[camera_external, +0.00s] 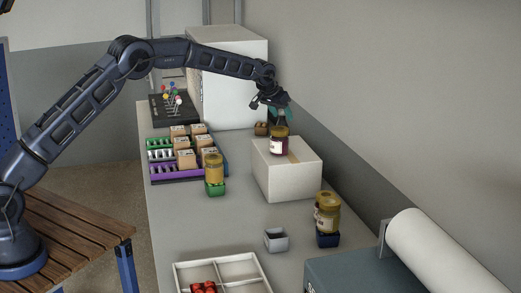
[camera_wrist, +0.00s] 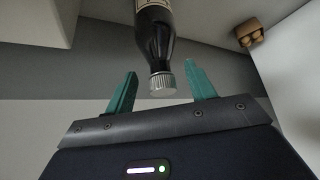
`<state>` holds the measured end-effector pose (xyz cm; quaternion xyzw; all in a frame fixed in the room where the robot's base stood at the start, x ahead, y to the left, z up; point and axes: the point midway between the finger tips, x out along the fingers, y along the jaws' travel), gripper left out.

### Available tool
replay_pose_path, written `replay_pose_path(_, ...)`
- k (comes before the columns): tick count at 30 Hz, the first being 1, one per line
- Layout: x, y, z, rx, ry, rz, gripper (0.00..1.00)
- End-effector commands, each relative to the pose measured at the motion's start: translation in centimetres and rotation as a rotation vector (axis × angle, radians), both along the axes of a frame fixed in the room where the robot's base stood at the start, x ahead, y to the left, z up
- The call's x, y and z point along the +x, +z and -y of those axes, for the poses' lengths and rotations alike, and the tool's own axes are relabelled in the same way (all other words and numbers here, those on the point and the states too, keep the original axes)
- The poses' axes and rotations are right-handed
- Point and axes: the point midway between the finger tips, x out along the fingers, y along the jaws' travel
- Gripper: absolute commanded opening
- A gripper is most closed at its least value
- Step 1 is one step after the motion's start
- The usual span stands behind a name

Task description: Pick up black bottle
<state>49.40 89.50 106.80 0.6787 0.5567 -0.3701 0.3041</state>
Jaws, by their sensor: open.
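The black bottle (camera_wrist: 155,35) shows in the wrist view, dark and glossy with a ribbed silver cap (camera_wrist: 163,84) and part of a pale label at the picture's top edge. My gripper (camera_wrist: 160,70) is open, with one teal finger on each side of the bottle's cap and neck. Gaps show between the fingers and the bottle. In the external view, my gripper (camera_external: 277,106) is above and behind the white box, near the wall. The bottle cannot be made out clearly there.
A jar with a gold lid (camera_external: 279,142) stands on the white box (camera_external: 290,180), just in front of my gripper. A tall white cabinet (camera_external: 228,80) is to the left. A small brown box (camera_external: 261,128) is close by. More jars (camera_external: 327,212) stand nearer the front.

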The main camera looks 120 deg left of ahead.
Motion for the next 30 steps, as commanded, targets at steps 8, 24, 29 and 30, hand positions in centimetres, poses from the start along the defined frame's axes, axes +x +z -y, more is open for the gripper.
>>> replay_pose_path(8, 0.2, -2.9, -1.8, -0.001, 0.000, -0.002, 0.55)
replay_pose_path(24, 0.3, -3.1, -1.9, -0.001, 0.001, -0.001, 0.02)
replay_pose_path(29, 0.3, -3.2, -1.9, -0.002, 0.001, -0.001, 0.00)
replay_pose_path(30, 0.3, -3.2, -1.9, -0.002, 0.001, -0.001, 0.00)
